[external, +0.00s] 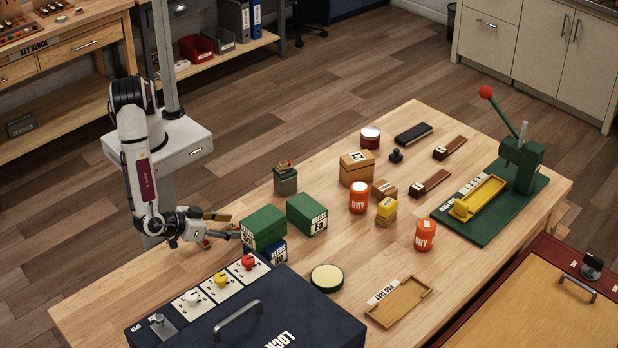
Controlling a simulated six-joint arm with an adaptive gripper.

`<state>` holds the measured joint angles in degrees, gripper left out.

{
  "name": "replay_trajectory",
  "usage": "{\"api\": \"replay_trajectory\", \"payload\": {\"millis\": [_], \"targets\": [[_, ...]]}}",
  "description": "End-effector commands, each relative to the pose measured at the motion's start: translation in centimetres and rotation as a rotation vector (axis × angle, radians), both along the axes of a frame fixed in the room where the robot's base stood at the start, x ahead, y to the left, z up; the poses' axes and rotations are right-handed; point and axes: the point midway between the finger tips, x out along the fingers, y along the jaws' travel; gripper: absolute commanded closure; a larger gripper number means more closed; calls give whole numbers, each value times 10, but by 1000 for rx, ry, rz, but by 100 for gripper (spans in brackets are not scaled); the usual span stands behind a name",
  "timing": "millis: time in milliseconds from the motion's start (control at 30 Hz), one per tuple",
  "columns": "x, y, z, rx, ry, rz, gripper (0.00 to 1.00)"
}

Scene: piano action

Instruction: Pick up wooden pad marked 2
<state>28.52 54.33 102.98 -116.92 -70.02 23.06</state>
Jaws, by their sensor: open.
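My gripper (222,228) is at the left side of the table, low and just left of the stacked green and blue boxes. Its jaws are open, and small tan and red details show around it. I cannot make out a wooden pad marked 2. A shallow wooden tray (408,302) lies at the front right, its label seeming to read PAD TRAY, and it looks empty. A wooden box (357,169) with a dark-lettered label and a small wooden block (384,189) with a white label stand near the table's middle; the block's mark is too small to read.
A green box (263,228) sits on a blue box (278,252) beside my gripper, with another green box (306,213) to the right. A dark locked case (285,315) with colored knobs fills the front left. Orange jars (358,199), (425,236) and a green press (522,165) stand farther right.

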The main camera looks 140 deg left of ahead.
Motion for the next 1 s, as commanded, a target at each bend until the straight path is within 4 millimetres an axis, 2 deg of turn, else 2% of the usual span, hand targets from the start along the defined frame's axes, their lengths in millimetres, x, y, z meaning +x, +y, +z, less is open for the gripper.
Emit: {"api": "replay_trajectory", "payload": {"millis": [100, 133, 233, 733, 1000], "targets": [[0, 0, 0, 0, 0, 0, 49], [0, 0, 0, 0, 0, 0, 54], [0, 0, 0, 0, 0, 0, 79], [0, 0, 3, 0, 0, 0, 79], [0, 0, 21, 0, -2, 0, 79]]}}
